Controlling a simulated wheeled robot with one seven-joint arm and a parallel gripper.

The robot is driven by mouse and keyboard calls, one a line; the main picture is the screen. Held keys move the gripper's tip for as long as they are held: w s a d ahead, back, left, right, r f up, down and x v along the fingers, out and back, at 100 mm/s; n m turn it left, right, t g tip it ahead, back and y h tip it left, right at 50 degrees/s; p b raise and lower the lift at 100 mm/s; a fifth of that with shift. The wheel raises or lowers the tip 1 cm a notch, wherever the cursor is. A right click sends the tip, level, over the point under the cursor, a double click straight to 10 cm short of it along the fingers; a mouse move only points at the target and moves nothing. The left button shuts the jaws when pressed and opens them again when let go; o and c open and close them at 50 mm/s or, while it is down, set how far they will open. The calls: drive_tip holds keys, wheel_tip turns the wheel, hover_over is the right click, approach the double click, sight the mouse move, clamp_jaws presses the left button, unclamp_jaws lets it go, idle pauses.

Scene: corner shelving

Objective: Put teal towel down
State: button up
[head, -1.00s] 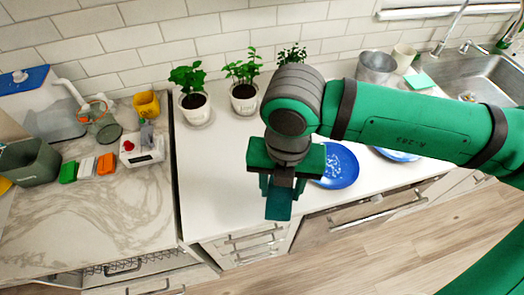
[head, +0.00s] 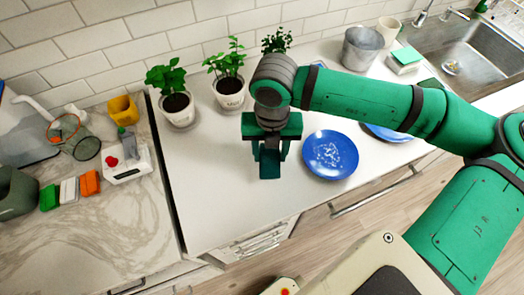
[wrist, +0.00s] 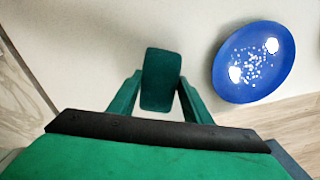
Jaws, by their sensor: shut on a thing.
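The teal towel (head: 269,165) is a small dark teal folded piece. It hangs below my gripper (head: 269,150), over the white counter (head: 215,195) to the left of a blue plate. In the wrist view the towel (wrist: 161,80) sits between the two green fingers of my gripper (wrist: 158,95), which are shut on it. I cannot tell whether its lower end touches the counter. The upper part of the towel is partly hidden by the fingers in the head view.
A speckled blue plate (head: 330,155) lies just right of my gripper; another blue plate (head: 388,132) is partly behind my arm. Potted plants (head: 178,108) stand along the wall. The sink (head: 455,60) is at the far right. White counter to the left and front is clear.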

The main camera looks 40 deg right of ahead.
sight(269, 157)
drive_tip(key=shift+w+d+f, duration=0.15)
drive_tip(key=shift+w+f, duration=0.1)
drive_tip(key=shift+f, duration=0.15)
drive_tip(key=f, duration=0.1)
drive_tip(key=w+f, duration=0.1)
drive_tip(key=f, duration=0.1)
drive_tip(key=shift+d, duration=0.15)
drive_tip(key=shift+s+f, duration=0.25)
drive_tip(key=shift+s, duration=0.05)
drive_tip(key=shift+f, duration=0.15)
drive_tip(key=o, duration=0.9)
wheel_tip(269, 157, up, 12)
drive_tip(key=shift+r, duration=0.15)
